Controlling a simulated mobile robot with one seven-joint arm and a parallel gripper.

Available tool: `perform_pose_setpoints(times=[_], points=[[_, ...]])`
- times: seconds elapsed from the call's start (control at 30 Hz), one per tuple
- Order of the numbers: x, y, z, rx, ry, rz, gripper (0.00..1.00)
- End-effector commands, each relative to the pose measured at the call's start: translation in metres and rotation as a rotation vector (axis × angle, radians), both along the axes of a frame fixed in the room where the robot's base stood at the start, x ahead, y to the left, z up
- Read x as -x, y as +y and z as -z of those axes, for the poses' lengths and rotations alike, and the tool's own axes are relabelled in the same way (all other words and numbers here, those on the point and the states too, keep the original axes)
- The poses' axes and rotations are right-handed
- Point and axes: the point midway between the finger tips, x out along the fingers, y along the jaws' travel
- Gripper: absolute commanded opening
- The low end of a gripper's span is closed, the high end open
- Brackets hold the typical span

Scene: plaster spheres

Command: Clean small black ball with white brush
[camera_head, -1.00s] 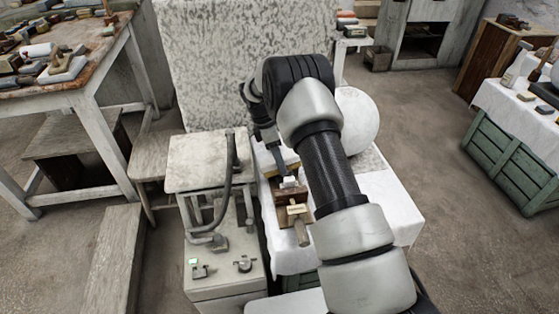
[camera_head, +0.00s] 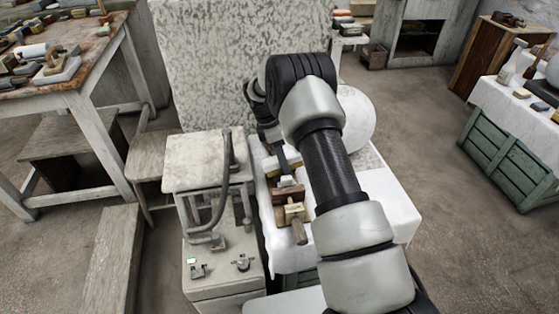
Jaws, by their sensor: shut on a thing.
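My gripper (camera_head: 284,164) points down over the white-clothed table, left of my arm. It is shut on a small pale thing (camera_head: 287,181) just above a brown wooden block (camera_head: 290,194); I cannot tell whether this is the white brush. A wooden-handled tool (camera_head: 299,231) lies at the near side of the block, handle toward me. I see no small black ball; my arm hides much of the table. A large white sphere (camera_head: 358,120) stands behind my arm at the right.
The white-clothed table (camera_head: 395,204) extends right of my arm. A grey machine (camera_head: 207,160) with a bent hose stands close on the left. A mottled upright panel (camera_head: 240,65) rises behind. A cluttered workbench (camera_head: 85,80) is far left; green crates (camera_head: 505,160) stand right.

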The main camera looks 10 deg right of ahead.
Motion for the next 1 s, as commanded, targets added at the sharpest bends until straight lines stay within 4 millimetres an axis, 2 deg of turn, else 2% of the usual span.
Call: perform_pose_setpoints(times=[0.1, 0.37, 1.0], points=[[0.0, -0.005, -0.001, 0.0, 0.0, 0.0, 0.14], [0.0, -0.002, 0.0, 0.0, 0.0, -0.001, 0.14], [0.0, 0.031, 0.008, 0.0, 0.0, -0.002, 0.14]])
